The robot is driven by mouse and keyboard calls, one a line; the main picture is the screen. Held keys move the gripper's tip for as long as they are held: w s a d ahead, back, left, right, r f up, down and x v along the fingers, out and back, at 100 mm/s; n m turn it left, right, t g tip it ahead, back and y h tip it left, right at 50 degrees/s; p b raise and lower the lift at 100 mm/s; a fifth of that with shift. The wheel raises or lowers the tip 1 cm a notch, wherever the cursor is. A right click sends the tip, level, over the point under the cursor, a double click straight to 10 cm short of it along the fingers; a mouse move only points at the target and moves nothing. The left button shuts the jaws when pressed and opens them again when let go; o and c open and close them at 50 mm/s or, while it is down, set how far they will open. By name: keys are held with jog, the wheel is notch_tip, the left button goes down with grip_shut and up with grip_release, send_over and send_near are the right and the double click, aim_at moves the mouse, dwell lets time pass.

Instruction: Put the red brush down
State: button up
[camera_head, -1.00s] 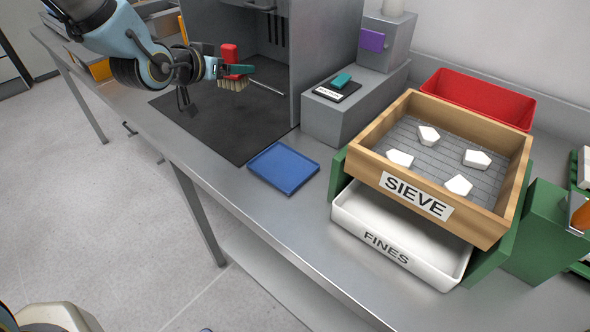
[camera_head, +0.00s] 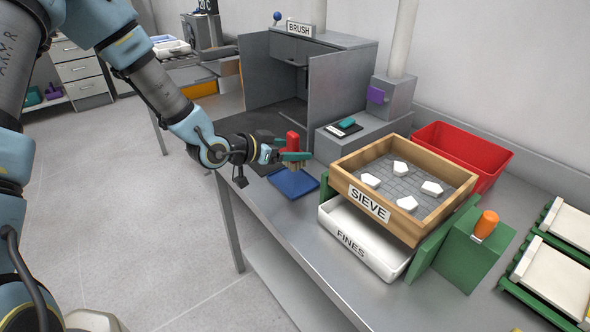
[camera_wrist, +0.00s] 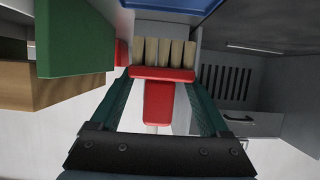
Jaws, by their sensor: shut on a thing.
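The red brush (camera_head: 292,138) is held in my gripper (camera_head: 293,156), with its red handle upward and its tan bristles downward. In the wrist view the red brush (camera_wrist: 160,98) sits between the two green fingers of my gripper (camera_wrist: 162,85), with its bristles (camera_wrist: 164,52) at the top of the picture. My gripper is shut on it. In the head view the brush is above or near the blue tray (camera_head: 293,184), and the gap between bristles and tray is hard to judge. A strip of the blue tray (camera_wrist: 175,4) shows at the top of the wrist view.
To the right are a wooden sieve (camera_head: 340,172) with white pieces, a white FINES tray (camera_head: 351,244), a red bin (camera_head: 490,166) and a green block (camera_head: 468,256) with an orange knob. The bench front is clear.

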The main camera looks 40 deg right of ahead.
jog(key=shift+f+p, duration=0.75)
jog(key=shift+f, duration=2.1)
jog(key=shift+f, duration=0.15)
jog(key=o, duration=1.3)
jog(key=shift+r, duration=0.3)
jog(key=b+v, duration=0.3)
jog(key=v, duration=0.7)
jog(key=shift+a, duration=0.25)
jog(key=shift+a+r, duration=0.3)
jog(key=shift+a, duration=0.35)
